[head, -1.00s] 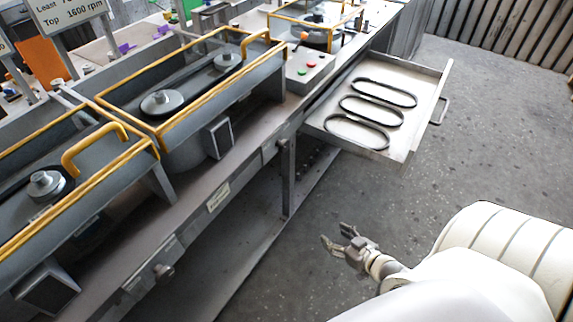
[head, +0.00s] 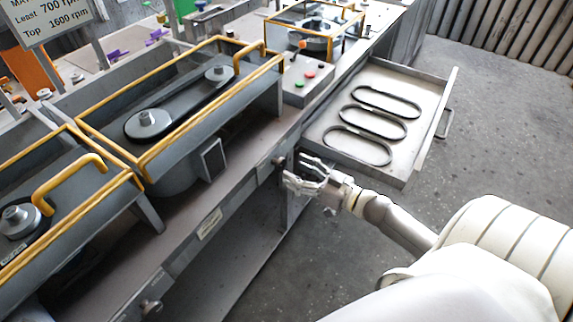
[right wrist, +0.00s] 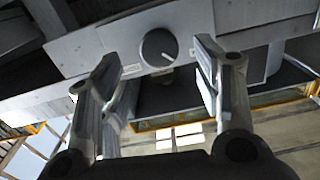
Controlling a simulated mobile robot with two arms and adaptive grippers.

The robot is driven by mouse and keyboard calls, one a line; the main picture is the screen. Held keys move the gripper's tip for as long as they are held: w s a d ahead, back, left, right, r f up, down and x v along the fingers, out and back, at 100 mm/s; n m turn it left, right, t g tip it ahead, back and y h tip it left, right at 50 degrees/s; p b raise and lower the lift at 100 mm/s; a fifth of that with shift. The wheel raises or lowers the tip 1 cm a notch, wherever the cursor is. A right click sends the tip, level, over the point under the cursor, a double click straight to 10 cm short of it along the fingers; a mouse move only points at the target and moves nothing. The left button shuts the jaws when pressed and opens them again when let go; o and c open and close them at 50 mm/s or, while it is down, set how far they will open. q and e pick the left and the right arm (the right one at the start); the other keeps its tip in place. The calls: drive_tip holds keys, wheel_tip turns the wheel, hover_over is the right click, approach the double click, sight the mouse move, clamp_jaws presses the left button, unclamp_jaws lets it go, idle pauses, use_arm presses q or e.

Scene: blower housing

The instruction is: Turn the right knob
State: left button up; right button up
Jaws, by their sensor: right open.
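The right knob (head: 278,161) is on the bench's front panel, left of the open drawer. In the right wrist view it is a dark round knob (right wrist: 159,47) with a light pointer mark, on a pale panel. My right gripper (head: 297,172) is open just in front of this knob. In the right wrist view its two fingers stand apart on either side of the knob, and no contact shows. A second knob (head: 151,307) is on the same front panel, lower left. My left gripper is not in view.
The open drawer (head: 395,174) holds several black belts and juts out close to my right gripper. Housings with yellow guard rails (head: 205,112) stand on the bench. The grey floor (head: 480,150) at right is clear.

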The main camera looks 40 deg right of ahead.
sight(283, 165)
drive_tip(key=x, duration=0.3)
drive_tip(key=shift+w+a, duration=0.15)
drive_tip(key=shift+w, duration=0.3)
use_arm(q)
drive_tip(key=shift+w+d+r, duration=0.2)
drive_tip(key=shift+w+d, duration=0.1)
use_arm(e)
drive_tip(key=c, duration=1)
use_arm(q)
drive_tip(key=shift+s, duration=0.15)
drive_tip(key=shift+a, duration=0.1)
use_arm(e)
drive_tip(key=shift+n, duration=0.3)
